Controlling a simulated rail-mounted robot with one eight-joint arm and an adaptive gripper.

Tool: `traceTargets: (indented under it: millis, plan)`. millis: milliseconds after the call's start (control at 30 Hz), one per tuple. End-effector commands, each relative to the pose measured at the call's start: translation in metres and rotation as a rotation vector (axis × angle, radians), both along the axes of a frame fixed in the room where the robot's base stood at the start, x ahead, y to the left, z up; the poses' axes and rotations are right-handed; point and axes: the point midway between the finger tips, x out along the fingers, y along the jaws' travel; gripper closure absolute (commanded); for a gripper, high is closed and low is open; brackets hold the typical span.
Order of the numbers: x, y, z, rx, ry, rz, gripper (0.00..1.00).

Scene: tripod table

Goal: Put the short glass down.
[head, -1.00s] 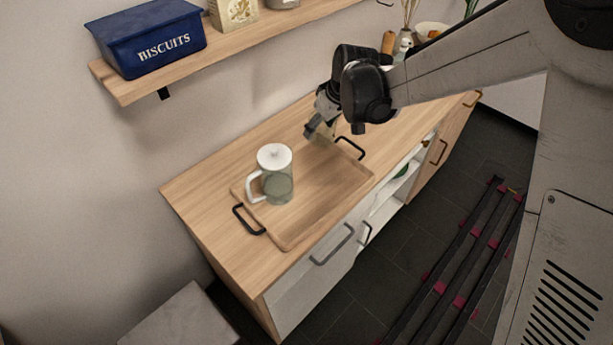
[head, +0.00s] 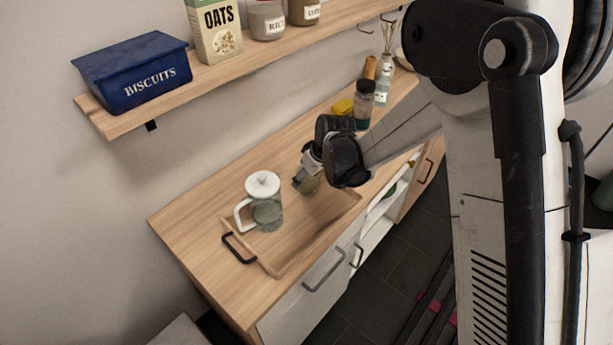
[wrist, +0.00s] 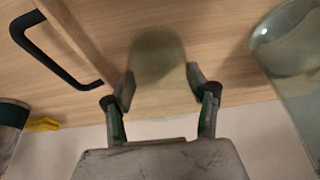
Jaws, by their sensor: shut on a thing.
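My gripper (head: 304,184) is shut on the short glass (wrist: 157,62), a greenish, see-through tumbler between the two fingers in the wrist view. In the head view the glass (head: 311,183) is partly hidden by my wrist. It is at the far end of the wooden tray (head: 287,264); I cannot tell whether its base touches the wood. A glass pitcher (head: 267,213) with a white lid and handle stands on the tray, left of my gripper and apart from the glass. The pitcher's side also shows at the right of the wrist view (wrist: 292,62).
The tray's black near handle (head: 238,249) faces left; its other handle (wrist: 55,55) shows in the wrist view. A yellow sponge (head: 343,106) and dark-topped jar (head: 364,103) stand farther back. A shelf (head: 118,122) with a blue biscuit tin (head: 135,75) hangs above. The counter's left end is clear.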

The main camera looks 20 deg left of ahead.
Motion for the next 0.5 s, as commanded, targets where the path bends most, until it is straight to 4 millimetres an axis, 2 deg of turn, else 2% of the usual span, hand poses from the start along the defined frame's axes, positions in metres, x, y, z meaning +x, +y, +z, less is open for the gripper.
traceTargets:
  millis: [200,233,367,500]
  plan:
    - [0.0000,0.0001,-0.0039,0.000,0.000,0.000,0.81]
    - [0.0000,0.0000,-0.0040,0.000,0.000,0.000,0.46]
    - [0.0001,0.0001,-0.0029,0.000,0.000,0.000,0.29]
    - [0.0000,0.0001,-0.0028,0.000,0.000,0.000,0.28]
